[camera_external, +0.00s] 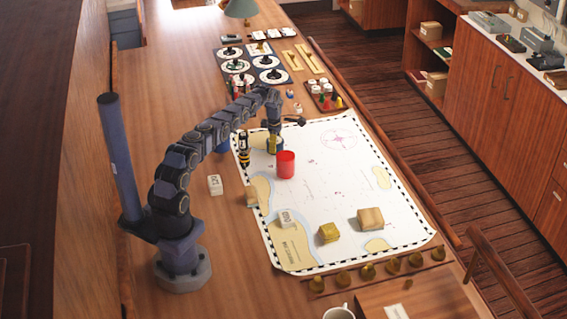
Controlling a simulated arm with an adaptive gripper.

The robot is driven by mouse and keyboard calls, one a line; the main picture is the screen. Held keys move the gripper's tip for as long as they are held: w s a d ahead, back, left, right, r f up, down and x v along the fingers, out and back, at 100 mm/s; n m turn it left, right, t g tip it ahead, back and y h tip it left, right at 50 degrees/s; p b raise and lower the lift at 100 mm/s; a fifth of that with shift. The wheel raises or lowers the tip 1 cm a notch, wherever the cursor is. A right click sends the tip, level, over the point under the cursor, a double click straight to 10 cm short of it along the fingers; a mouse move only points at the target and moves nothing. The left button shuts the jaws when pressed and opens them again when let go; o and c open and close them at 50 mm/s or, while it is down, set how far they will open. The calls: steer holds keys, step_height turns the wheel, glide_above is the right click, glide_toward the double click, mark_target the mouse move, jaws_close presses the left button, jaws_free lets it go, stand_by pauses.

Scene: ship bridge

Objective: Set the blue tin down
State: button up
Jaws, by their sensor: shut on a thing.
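My gripper (275,133) points down over the upper left part of the white chart (325,185). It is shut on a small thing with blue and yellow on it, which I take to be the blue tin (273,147). The fingers hide part of it, and I cannot tell whether its underside touches the chart. A red cylinder (286,165) stands on the chart just below and right of it. A black-and-yellow thing (244,150) stands to its left at the chart's edge.
A blue thing (222,143) is partly hidden behind my arm. A yellow block (329,233), a tan box (370,218) and a white block (286,219) sit on the lower chart. A tray (326,97) with small pieces lies beyond. The chart's right middle is clear.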

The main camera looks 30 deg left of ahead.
steer(key=o, duration=1.1)
steer(key=shift+f, duration=0.1)
steer(key=s+d+r+m, duration=0.1)
steer(key=s+r+m, duration=0.25)
steer(key=r, duration=0.75)
steer(key=s+d+r+m, duration=0.15)
steer(key=s+r, duration=0.35)
steer(key=r, duration=0.6)
steer(key=s+d+r+m+g, duration=0.15)
steer(key=s+r+m, duration=0.55)
steer(key=s, duration=0.7)
steer(key=s+m, duration=0.3)
steer(key=s, duration=0.6)
steer(key=s+d+m, duration=0.1)
steer(key=s+m, duration=0.2)
steer(key=s, duration=0.6)
steer(key=s+m+g, duration=0.1)
steer(key=s+m, duration=0.2)
steer(key=s, duration=0.6)
steer(key=shift+d+r+m+h, duration=0.25)
steer(key=shift+m+h, duration=0.05)
steer(key=shift+m, duration=0.1)
